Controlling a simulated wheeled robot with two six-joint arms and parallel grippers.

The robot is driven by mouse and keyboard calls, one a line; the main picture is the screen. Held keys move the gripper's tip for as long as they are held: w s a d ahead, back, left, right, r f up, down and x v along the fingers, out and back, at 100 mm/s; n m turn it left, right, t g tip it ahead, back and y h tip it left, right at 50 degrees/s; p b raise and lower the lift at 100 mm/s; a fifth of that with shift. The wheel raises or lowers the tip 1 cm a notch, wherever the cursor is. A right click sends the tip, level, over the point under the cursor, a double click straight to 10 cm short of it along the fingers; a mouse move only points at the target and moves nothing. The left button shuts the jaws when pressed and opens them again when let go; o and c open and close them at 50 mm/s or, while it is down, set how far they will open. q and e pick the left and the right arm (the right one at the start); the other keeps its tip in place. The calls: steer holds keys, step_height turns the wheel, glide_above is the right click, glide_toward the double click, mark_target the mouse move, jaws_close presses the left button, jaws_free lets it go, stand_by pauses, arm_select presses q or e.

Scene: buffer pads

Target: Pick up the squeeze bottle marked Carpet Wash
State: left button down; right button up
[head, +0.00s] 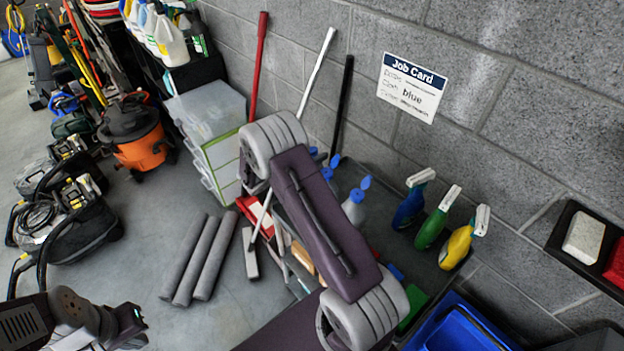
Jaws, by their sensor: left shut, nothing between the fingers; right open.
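Grey bottles with blue caps stand on the cart behind my arm. The clearest squeeze bottle (354,210) is upright, with its blue cap tipped open. Another (329,172) is partly covered by my arm. No label can be read, so I cannot tell which is marked Carpet Wash. My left gripper (138,326) is at the bottom left, shut and empty, far from the bottles. A large purple-and-grey link of my arm crosses the middle and hides much of the cart. My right gripper is not in view.
Blue (409,207), green (431,230) and yellow (456,247) spray bottles stand right of the squeeze bottles, near the block wall. A blue bin (462,330) is at bottom right. Grey rolls (203,258) lie on the floor.

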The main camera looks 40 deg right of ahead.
steer(key=shift+w+d+f, duration=0.15)
steer(key=shift+d+f, duration=0.05)
steer(key=shift+d, duration=0.05)
jaws_close()
steer(key=shift+r, duration=0.15)
stand_by(1.1)
